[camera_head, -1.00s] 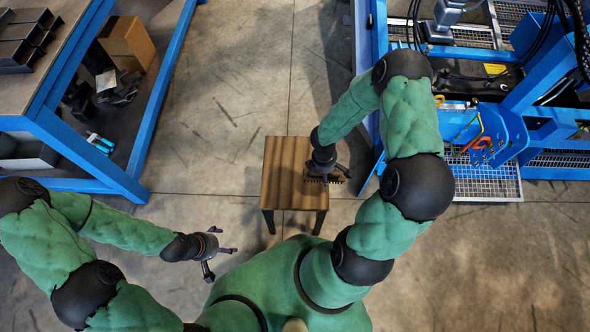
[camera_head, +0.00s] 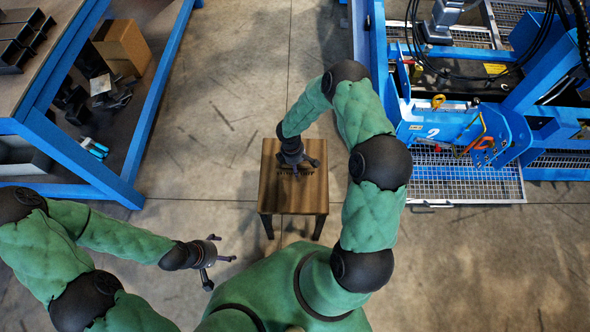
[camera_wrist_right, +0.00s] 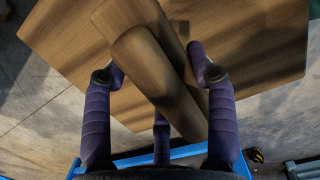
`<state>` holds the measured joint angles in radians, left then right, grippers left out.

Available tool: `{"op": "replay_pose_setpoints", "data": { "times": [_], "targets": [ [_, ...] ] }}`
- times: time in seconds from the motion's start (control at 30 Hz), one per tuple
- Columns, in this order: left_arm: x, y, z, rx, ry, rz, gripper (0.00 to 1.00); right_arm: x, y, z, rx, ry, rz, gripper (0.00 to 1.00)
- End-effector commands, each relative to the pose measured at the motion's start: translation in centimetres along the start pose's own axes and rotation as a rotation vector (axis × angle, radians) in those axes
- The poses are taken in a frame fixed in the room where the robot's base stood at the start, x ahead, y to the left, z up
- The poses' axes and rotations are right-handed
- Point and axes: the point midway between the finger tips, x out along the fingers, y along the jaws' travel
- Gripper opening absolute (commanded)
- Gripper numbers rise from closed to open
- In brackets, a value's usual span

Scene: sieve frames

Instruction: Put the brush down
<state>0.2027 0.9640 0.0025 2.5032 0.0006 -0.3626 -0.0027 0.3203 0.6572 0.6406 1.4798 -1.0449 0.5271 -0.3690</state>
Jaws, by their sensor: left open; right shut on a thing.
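A small wooden stool-like table (camera_head: 293,198) stands in the middle of the head view. My right gripper (camera_head: 297,162) is above its top, towards the back. It is shut on the brush, whose dark bristles (camera_head: 295,171) show just below the fingers. In the right wrist view, the brush's brown wooden body (camera_wrist_right: 158,72) lies between the fingers of my right gripper (camera_wrist_right: 160,78), with the table top (camera_wrist_right: 262,40) behind it. I cannot tell whether the brush touches the top. My left gripper (camera_head: 218,252) is open and empty, left of and nearer than the table.
A blue-framed workbench (camera_head: 70,150) with shelves, a cardboard box (camera_head: 122,45) and metal parts stands on the left. Blue machinery with a metal grating (camera_head: 465,180) stands on the right. The front of the table top looks bare.

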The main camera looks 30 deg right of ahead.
Motion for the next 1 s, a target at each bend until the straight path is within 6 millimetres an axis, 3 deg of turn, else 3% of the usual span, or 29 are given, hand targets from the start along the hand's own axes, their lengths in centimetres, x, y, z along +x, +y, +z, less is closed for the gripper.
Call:
{"op": "replay_pose_setpoints", "data": {
  "times": [0.17, 0.4, 0.83, 0.87, 0.9, 0.93, 1.0],
  "targets": [
    [0.3, -0.1, 0.0, 0.0, 0.0, 0.0, 0.81, 0.7, 0.4, -0.6, -0.001, 0.0, 0.001, 0.05],
    [2.0, -0.7, -0.1, 0.0, 0.0, 0.0, 0.81, 3.8, 0.5, -1.1, 0.0, 0.0, -0.001, 0.05],
    [2.4, -0.8, -0.1, 0.0, 0.0, 0.0, 0.81, 4.2, 0.5, -1.1, 0.0, 0.0, 0.001, 0.05],
    [2.2, -0.8, -0.1, 0.0, 0.0, 0.0, 0.81, 4.1, 0.5, -1.1, 0.0, 0.0, 0.0, 0.66],
    [2.2, -0.8, -0.1, 0.0, 0.0, 0.0, 0.81, 4.1, 0.5, -1.1, 0.0, 0.0, 0.0, 0.77],
    [2.2, -0.8, -0.1, 0.0, 0.0, 0.0, 0.81, 4.1, 0.5, -1.1, -0.001, 0.0, 0.0, 0.81],
    [2.2, -0.8, -0.1, 0.0, 0.0, 0.0, 0.81, 4.0, 0.5, -1.1, 0.0, 0.0, 0.0, 0.81]
  ]
}}
